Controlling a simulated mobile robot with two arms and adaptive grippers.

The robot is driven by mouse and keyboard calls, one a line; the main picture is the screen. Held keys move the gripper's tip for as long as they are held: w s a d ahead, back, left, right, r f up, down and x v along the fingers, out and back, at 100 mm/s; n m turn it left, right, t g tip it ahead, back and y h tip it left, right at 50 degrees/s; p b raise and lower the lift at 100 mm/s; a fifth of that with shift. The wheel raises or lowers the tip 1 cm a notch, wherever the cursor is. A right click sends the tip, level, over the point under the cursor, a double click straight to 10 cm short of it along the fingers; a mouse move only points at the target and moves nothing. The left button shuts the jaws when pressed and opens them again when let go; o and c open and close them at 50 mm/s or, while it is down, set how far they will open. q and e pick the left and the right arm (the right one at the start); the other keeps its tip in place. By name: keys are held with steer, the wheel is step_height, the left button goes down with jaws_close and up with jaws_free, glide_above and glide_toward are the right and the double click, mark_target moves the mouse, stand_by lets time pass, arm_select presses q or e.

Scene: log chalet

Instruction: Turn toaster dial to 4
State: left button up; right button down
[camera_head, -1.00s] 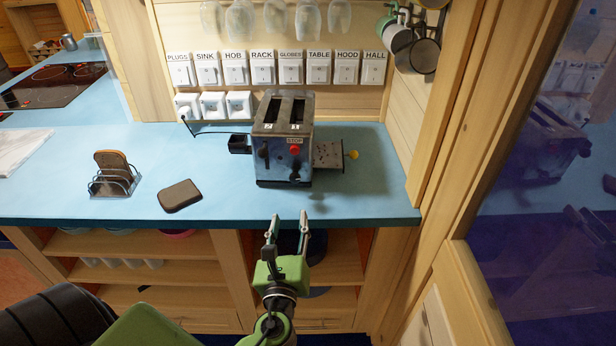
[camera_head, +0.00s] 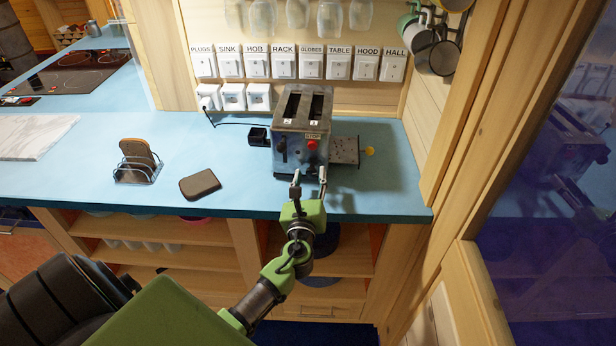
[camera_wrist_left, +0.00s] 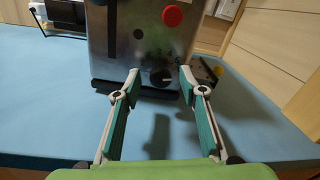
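The metal toaster (camera_head: 290,135) stands on the blue counter with its front towards me. Its dark round dial (camera_wrist_left: 160,78) shows low on the front in the left wrist view, below and left of the red stop button (camera_wrist_left: 172,16). My left gripper (camera_head: 309,178) is open and empty, just in front of the toaster. In the left wrist view its fingertips (camera_wrist_left: 160,72) are spread to either side of the dial, apart from it. My right gripper does not show.
A toast rack (camera_head: 138,172) with bread and a dark slice (camera_head: 200,185) lie left of the toaster. A crumb tray (camera_head: 344,151) with a yellow knob sticks out at its right. Labelled switches (camera_head: 311,66) line the back wall. A wooden post (camera_head: 480,110) bounds the right.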

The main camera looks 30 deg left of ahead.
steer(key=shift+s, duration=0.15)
arm_select(q)
steer(key=shift+c, duration=1.2)
jaws_close()
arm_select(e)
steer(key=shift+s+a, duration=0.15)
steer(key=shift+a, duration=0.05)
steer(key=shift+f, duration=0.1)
